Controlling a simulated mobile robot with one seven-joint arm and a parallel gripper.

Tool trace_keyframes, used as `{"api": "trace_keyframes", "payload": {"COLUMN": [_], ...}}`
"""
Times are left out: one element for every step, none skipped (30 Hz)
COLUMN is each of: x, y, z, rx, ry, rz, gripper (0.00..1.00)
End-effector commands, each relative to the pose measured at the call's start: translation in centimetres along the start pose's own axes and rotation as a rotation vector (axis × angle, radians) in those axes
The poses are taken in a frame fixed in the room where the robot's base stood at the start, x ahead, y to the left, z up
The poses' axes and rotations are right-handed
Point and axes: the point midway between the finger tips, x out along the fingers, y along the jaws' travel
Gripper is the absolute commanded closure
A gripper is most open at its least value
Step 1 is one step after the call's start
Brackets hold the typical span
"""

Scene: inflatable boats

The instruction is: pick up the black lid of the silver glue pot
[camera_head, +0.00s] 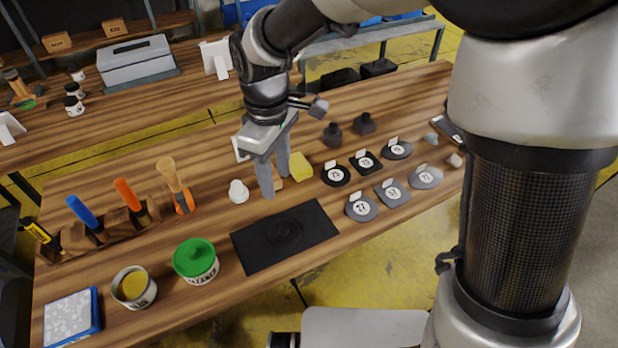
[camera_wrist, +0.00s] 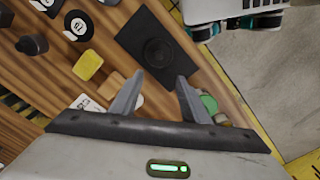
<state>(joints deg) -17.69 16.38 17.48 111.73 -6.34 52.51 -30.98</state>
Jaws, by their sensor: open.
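The black lid (camera_head: 284,232) is a round disc with a raised knob, lying on a black mat (camera_head: 316,245) at the front of the wooden bench. It also shows in the wrist view (camera_wrist: 158,53), dark on dark, beyond my fingertips. An open silver pot (camera_head: 134,298) with yellow content stands further left, with no lid on it. My gripper (camera_head: 276,185) points down, open and empty, above the bench behind the mat. In the wrist view its two fingers (camera_wrist: 160,80) stand apart with nothing between them.
A can with a green lid (camera_head: 195,258) stands left of the mat. A white knobbed piece (camera_head: 238,192) and a yellow block (camera_head: 300,167) are near my gripper. Numbered patches (camera_head: 361,207) lie to the right. A tool rack (camera_head: 100,230) stands at left.

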Motion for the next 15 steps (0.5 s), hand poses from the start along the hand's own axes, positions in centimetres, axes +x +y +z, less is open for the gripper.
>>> {"api": "trace_keyframes", "payload": {"x": [0.3, 0.5, 0.9, 1.2, 1.6, 2.4, 2.9, 3.6, 4.5, 5.2, 5.8, 6.8, 7.4, 8.1, 8.9], "y": [-0.1, -0.2, -0.2, -0.2, -0.2, -0.3, -0.3, -0.3, -0.3, -0.3, -0.3, -0.3, -0.3, -0.3, -0.3], "z": [-0.2, -0.3, -0.3, -0.4, -0.3, -0.3, -0.3, -0.2, -0.2, -0.2, -0.2, -0.2, -0.2, -0.2, -0.2], "rx": [-0.01, -0.013, -0.016, -0.017, -0.017, -0.017, -0.017, -0.016, -0.015, -0.015, -0.015, -0.015, -0.015, -0.016, -0.015], "ry": [-0.001, -0.002, -0.002, -0.003, -0.004, -0.005, -0.005, -0.007, -0.006, -0.006, -0.005, -0.006, -0.006, -0.007, -0.006], "rz": [-0.004, -0.005, -0.006, -0.007, -0.008, -0.008, -0.008, -0.009, -0.009, -0.009, -0.009, -0.009, -0.009, -0.009, -0.009], "gripper": [0.58, 0.58, 0.58, 0.58, 0.58, 0.58, 0.58, 0.58, 0.58, 0.58, 0.58, 0.58, 0.58, 0.58, 0.58]}}
